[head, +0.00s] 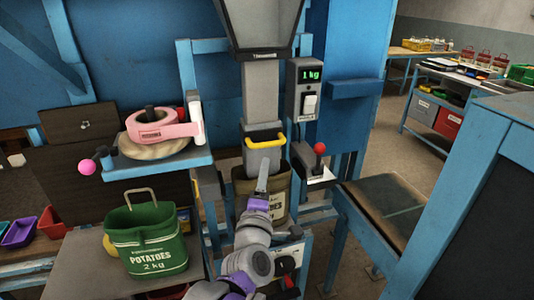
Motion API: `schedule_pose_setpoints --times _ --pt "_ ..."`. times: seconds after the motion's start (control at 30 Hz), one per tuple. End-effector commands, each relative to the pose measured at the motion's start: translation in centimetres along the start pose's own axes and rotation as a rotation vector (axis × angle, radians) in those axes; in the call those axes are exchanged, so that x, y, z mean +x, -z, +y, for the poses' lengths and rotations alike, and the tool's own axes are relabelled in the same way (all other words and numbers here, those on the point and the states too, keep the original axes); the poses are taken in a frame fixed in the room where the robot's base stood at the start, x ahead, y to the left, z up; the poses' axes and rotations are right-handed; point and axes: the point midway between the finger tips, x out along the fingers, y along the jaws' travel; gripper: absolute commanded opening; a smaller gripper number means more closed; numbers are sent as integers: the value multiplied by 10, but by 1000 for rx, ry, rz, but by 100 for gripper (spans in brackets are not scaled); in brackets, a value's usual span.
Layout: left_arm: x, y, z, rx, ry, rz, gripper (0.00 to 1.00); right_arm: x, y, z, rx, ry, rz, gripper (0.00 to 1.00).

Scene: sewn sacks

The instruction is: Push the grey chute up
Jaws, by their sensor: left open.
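The grey chute (262,158) hangs upright under a grey hopper, with a yellow handle (266,139) across its front. Its lower end meets the mouth of a brown potato sack (278,200). My left gripper (264,172) comes up from below, in front of the chute's lower part and below the yellow handle. It is open and seen nearly edge-on, and nothing shows between its fingers. Whether it touches the chute I cannot tell. The gripper and arm hide part of the sack. My right gripper is not in view.
A scale box (308,90) reading 1 kg and a red-knobbed lever (320,150) stand right of the chute. A green potato sack (147,235) stands left on a bench. A pink tape roll (155,128) sits above it. Blue frame posts flank the chute.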

Motion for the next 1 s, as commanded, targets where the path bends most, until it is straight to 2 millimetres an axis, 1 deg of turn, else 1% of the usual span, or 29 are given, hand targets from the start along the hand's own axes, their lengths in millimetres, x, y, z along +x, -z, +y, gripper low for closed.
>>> schedule_pose_setpoints --times 0.17,0.27,0.5,0.63,0.8,1.0 --pt "14 1 3 -30 -15 21 50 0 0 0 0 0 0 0" --pt "30 2 3 -29 -15 21 50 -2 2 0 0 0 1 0" --pt "77 2 5 -25 -15 19 50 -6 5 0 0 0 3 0" --pt "96 3 5 -25 -15 19 50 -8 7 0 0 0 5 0" --pt "108 3 4 -25 -14 19 50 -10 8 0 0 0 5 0" --pt "110 3 4 -25 -14 18 50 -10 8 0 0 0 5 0"
